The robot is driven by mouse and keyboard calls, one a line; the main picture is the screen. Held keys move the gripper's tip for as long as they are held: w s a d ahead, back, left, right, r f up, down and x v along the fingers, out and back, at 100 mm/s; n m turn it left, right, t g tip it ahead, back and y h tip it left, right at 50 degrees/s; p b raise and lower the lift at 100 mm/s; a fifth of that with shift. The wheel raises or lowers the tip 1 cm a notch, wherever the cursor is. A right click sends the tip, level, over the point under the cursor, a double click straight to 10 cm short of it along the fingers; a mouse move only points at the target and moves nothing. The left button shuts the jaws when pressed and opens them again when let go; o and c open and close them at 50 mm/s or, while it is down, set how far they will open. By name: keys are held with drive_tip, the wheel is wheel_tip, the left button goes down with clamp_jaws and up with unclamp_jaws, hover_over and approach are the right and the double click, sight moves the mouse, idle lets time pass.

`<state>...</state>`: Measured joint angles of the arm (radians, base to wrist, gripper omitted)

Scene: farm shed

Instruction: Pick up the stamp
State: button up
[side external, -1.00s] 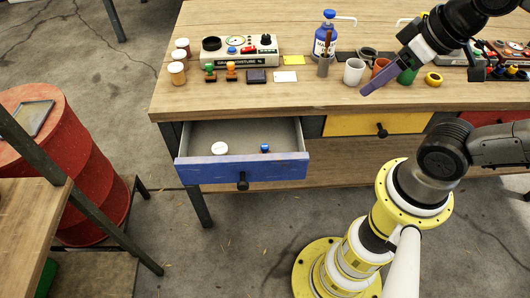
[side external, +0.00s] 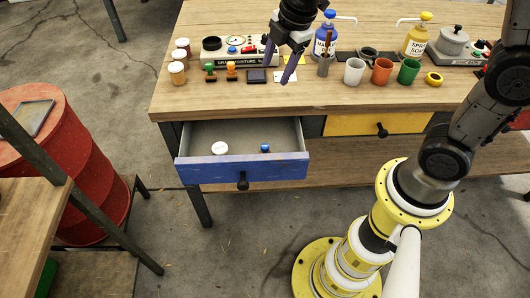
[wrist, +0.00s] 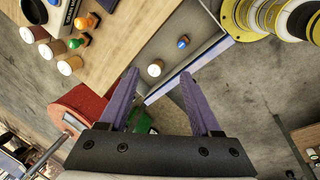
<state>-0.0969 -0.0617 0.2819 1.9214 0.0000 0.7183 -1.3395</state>
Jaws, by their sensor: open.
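Several stamps are in view. A green-handled stamp (side external: 210,72) and an orange-handled stamp (side external: 231,71) stand on the tabletop at left, beside a dark ink pad (side external: 256,76). A small blue-topped piece (side external: 265,148), perhaps a stamp, is in the open drawer (side external: 243,170) with a white round thing (side external: 220,147). My gripper (side external: 278,71) is open and empty, high over the bench's front edge, fingers pointing down. In the wrist view, the green stamp (wrist: 80,41), orange stamp (wrist: 93,19) and blue-topped piece (wrist: 183,42) lie beyond the spread fingertips (wrist: 159,73).
A grain moisture meter (side external: 240,50) stands behind the stamps, with several lidded jars (side external: 177,72) at left. A blue bottle (side external: 326,40), a white cup (side external: 354,71), an orange cup (side external: 382,71) and a green cup (side external: 409,71) stand to the right. A red barrel (side external: 85,150) is at left.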

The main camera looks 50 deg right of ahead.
wheel_tip(320, 180, down, 8)
drive_tip(key=w+a+r+n+g, duration=0.1)
drive_tip(key=w+a+g, duration=0.1)
drive_tip(key=g, duration=0.1)
hover_over(265, 146)
drive_tip(key=shift+n, duration=0.3)
wheel_tip(265, 146, down, 14)
drive_tip(key=shift+w+r, duration=0.1)
drive_tip(key=shift+r, duration=0.05)
drive_tip(key=shift+f, duration=3.1)
clamp_jaws()
